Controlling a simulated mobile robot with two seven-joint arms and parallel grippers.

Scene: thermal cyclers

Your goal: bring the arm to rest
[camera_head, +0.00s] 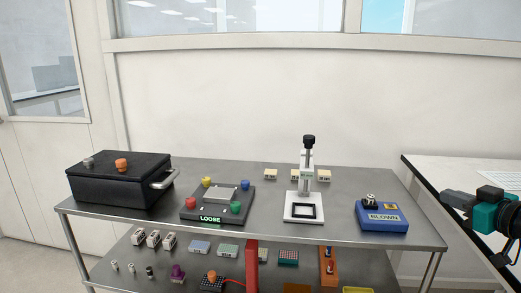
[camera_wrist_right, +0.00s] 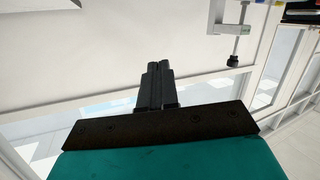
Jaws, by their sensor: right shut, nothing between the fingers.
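My right gripper (camera_head: 450,198) is at the right edge of the head view, to the right of the steel cart and in front of the white bench. In the right wrist view its two dark fingers (camera_wrist_right: 156,85) are together with nothing between them. The wrist view looks toward the wall and windows, with part of the white press-like device (camera_wrist_right: 235,22) at its upper right. My left gripper is in neither view.
The steel cart (camera_head: 270,235) carries a black box (camera_head: 118,182), a plate labelled LOOSE (camera_head: 215,203), a white press-like stand (camera_head: 304,207) and a blue block labelled BLOWN (camera_head: 382,216). Its lower shelf holds several small items. The white bench (camera_head: 450,172) stands right, near my right arm.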

